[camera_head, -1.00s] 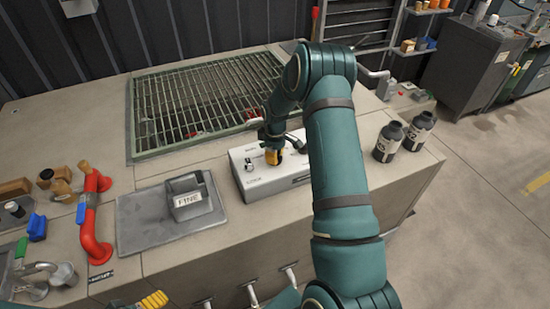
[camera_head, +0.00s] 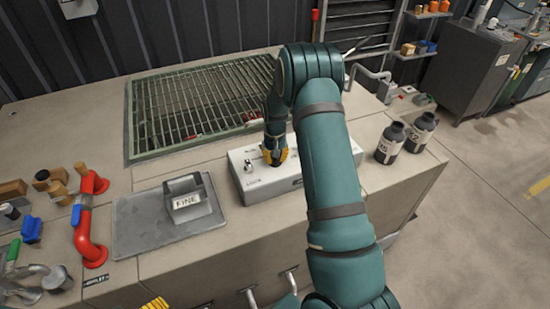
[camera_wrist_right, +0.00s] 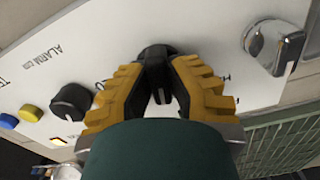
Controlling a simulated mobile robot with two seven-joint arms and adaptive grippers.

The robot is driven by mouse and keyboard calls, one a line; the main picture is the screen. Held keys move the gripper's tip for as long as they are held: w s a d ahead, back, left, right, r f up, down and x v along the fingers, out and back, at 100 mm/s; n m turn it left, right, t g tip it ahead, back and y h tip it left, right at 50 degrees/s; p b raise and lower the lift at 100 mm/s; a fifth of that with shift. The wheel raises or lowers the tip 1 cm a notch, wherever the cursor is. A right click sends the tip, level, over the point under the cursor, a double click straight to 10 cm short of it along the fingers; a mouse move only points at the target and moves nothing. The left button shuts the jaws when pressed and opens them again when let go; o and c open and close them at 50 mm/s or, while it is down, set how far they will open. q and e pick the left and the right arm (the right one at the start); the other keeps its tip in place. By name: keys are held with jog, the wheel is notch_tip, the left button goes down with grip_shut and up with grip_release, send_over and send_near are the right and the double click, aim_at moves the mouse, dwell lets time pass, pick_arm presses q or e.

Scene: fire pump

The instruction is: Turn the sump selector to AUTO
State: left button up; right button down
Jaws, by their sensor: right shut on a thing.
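The white control box (camera_head: 256,182) stands on the bench in front of the green grating. My right gripper (camera_head: 275,157) reaches down onto its top. In the right wrist view, the yellow ridged fingers of this gripper (camera_wrist_right: 160,88) are closed around a black selector knob (camera_wrist_right: 157,54), one finger on each side. The lettering around this knob is mostly covered, so I cannot read its position. A second black knob (camera_wrist_right: 72,103) and a chrome knob (camera_wrist_right: 273,47) sit on either side. Only a yellow ridged fingertip of my left gripper (camera_head: 157,303) shows at the bottom edge.
A grey block marked FINE (camera_head: 188,200) sits on a grey plate left of the box. A red pipe (camera_head: 88,235) stands farther left. Two dark bottles (camera_head: 390,142) stand at the right. Blue (camera_wrist_right: 8,121) and yellow (camera_wrist_right: 31,112) buttons lie beside the second knob.

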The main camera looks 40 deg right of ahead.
jog(key=m, duration=0.4)
jog(key=shift+m, duration=0.4)
jog(key=shift+f+m+p, duration=0.1)
jog(key=shift+m+p, duration=0.45)
jog(key=shift+m, duration=1.85)
jog(key=c, duration=0.9)
grip_release()
notch_tip(320, 180, up, 12)
